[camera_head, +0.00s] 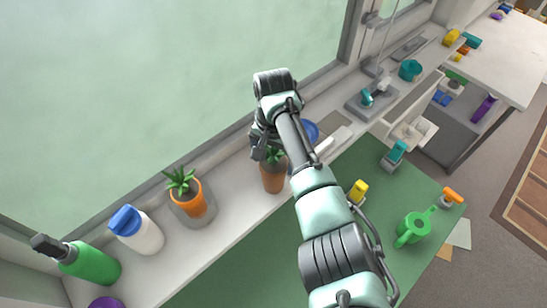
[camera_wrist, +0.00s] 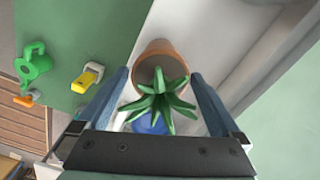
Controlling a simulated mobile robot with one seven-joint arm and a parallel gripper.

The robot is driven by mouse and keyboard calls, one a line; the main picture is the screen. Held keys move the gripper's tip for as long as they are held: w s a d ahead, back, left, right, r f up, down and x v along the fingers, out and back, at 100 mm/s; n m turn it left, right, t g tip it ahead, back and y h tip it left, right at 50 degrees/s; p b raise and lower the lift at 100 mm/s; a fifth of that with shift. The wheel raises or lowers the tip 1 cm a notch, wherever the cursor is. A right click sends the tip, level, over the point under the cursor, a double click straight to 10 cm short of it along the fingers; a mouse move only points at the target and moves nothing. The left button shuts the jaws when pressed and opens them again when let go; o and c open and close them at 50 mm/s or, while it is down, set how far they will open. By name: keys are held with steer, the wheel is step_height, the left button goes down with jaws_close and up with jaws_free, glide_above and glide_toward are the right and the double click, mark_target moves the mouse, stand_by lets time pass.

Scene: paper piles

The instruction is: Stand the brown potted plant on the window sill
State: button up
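The brown potted plant (camera_head: 272,181) has a brown pot and spiky green leaves. In the head view it appears upright at the front part of the window sill (camera_head: 235,205), just below my gripper (camera_head: 264,150). In the wrist view the pot (camera_wrist: 152,48) shows beyond the fingertips, with its leaves reaching up between the fingers. My gripper (camera_wrist: 160,80) is open, with a finger on each side and visible gaps to the pot. My arm partly hides the sill to the right of the plant.
A blue object (camera_head: 310,131) is close behind the plant. A green watering can (camera_head: 414,228) stands on the green surface.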

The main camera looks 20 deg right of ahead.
step_height(320, 180, up, 12)
steer(key=shift+r+b, duration=0.2)
steer(key=shift+b, duration=0.3)
stand_by(0.3)
